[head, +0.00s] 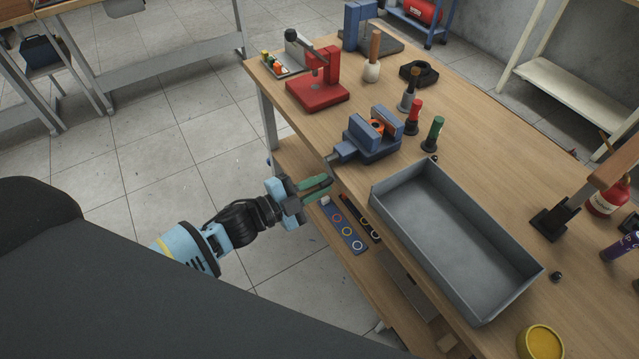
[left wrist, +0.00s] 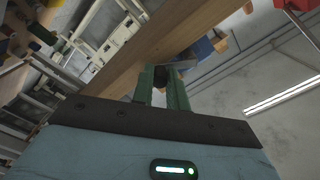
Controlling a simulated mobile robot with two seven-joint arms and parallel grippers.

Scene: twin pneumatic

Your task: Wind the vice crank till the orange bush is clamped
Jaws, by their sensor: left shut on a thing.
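The blue-grey vice (head: 378,146) stands at the table's near left edge, with its screw end (head: 340,156) over the edge. The orange bush (head: 376,126) sits between the vice jaws; I cannot tell whether both jaws touch it. My left gripper (head: 331,184) is beyond the table edge, just below the screw end, its green fingers shut on the vice crank. The crank is mostly hidden by the fingers. In the left wrist view the fingers (left wrist: 163,82) close near a grey part at the table's underside. My right gripper is not in view.
A grey tray (head: 377,192) lies right of the vice. Black, red and green-handled tools (head: 414,117) stand behind it. A red press (head: 330,80) is at the back left. A lower shelf (head: 290,165) with a blue ringed strip (head: 343,226) lies below my gripper.

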